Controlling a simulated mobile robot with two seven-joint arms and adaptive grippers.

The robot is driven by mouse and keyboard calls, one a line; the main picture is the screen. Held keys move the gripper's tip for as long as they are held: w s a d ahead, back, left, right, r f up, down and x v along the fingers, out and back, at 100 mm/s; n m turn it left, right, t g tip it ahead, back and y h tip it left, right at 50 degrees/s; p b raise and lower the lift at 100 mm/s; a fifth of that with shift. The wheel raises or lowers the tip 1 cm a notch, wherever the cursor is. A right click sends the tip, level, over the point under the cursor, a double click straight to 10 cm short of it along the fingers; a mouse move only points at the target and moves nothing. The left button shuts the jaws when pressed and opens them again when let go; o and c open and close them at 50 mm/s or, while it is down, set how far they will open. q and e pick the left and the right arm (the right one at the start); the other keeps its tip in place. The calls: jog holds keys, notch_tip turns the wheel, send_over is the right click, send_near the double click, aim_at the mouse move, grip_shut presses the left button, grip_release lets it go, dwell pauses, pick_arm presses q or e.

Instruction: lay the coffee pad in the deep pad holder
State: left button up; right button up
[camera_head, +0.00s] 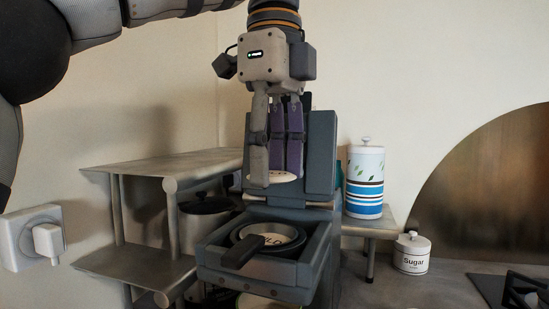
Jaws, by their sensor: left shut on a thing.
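My left gripper (272,178) points straight down above the front of the grey coffee machine (321,150). It is shut on the coffee pad (285,177), a pale flat disc whose edge shows below the fingertips. The fingers hide part of the pad. Below it, on the machine's tray (215,257), sits a dark round pad holder (297,241) with a black handle (242,251) toward the front left. A pale disc with lettering (277,239) shows inside the holder. The pad is above the holder and apart from it. My right gripper is not in view.
A metal shelf (150,163) stands left of the machine, with a dark-lidded pot (205,222) on it. A striped canister (365,183) and a sugar jar (412,254) stand to the right. A hob (515,290) is at far right. A wall socket (30,235) is at left.

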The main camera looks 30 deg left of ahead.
pick_arm(q)
jog(key=shift+r, duration=0.15)
jog(key=shift+s, duration=0.1)
jog(key=f, duration=0.3)
jog(key=shift+s+f, duration=0.25)
jog(key=shift+s, duration=0.05)
jog(key=shift+f, duration=0.75)
jog(key=shift+w+a+f, duration=0.1)
jog(key=o, duration=0.8)
